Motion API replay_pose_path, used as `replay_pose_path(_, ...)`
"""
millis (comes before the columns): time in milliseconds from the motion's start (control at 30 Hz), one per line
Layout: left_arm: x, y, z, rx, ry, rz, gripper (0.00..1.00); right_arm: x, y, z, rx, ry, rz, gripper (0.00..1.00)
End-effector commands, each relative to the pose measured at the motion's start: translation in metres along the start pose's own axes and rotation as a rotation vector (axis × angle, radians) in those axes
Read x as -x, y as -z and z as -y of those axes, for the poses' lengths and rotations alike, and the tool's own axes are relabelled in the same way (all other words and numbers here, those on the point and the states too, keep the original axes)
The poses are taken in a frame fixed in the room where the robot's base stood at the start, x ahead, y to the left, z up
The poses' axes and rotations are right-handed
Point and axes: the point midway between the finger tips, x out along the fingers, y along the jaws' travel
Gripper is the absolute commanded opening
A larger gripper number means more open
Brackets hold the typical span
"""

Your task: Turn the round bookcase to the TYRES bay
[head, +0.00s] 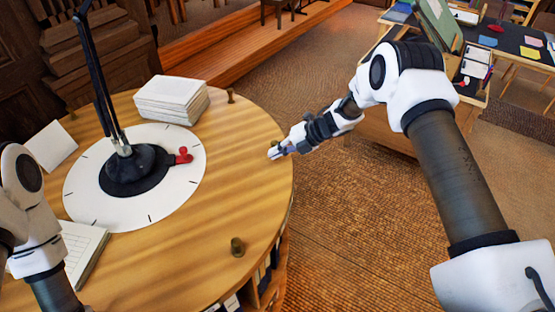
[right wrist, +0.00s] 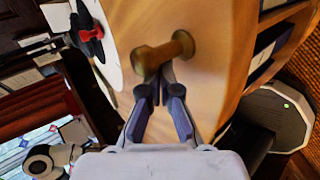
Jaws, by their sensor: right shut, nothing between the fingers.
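The round bookcase (head: 190,262) has a striped wooden top with brass-coloured pegs near its rim. One peg (head: 237,247) stands at the front right, another peg (head: 231,95) at the back. My right gripper (head: 273,153) is at the right rim of the top, its fingers shut and empty. In the right wrist view a peg (right wrist: 168,52) is right at the tips of my right gripper (right wrist: 160,78); whether they touch I cannot tell. Shelf bays with binders show below the rim (head: 262,275). No TYRES label is legible. My left gripper is out of view.
A white dial (head: 85,205) with a black lamp base (head: 135,172) and red knob (head: 183,156) lies mid-top. A paper stack (head: 172,98) and a pad (head: 85,245) lie around it. Drafting tables (head: 520,45) stand back right. Carpet (head: 340,225) right of the bookcase is clear.

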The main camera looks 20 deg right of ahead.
Motion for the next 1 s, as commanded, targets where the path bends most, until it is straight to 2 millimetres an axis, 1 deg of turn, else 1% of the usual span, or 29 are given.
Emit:
replay_pose_path(33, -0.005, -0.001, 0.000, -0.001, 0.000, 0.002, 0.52, -0.001, -0.010, -0.001, 0.009, -0.004, 0.005, 0.00)
replay_pose_path(133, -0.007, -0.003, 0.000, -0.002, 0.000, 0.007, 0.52, -0.001, -0.018, -0.002, 0.015, -0.002, -0.004, 0.00)
replay_pose_path(433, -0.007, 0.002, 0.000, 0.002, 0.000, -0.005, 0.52, 0.001, -0.021, -0.004, 0.014, -0.001, -0.005, 0.00)
replay_pose_path(500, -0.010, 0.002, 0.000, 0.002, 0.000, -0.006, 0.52, -0.001, -0.023, -0.004, 0.017, -0.002, -0.005, 0.00)
replay_pose_path(767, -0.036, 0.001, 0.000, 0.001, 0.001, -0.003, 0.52, -0.009, -0.051, -0.007, 0.040, -0.004, -0.026, 0.00)
replay_pose_path(867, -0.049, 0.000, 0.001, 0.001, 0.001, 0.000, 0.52, -0.011, -0.061, -0.008, 0.048, -0.008, -0.033, 0.00)
replay_pose_path(900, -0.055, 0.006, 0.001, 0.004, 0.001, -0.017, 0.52, -0.012, -0.065, -0.009, 0.051, -0.008, -0.036, 0.00)
replay_pose_path(1000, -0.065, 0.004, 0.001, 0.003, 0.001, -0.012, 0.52, -0.013, -0.073, -0.011, 0.056, -0.007, -0.045, 0.00)
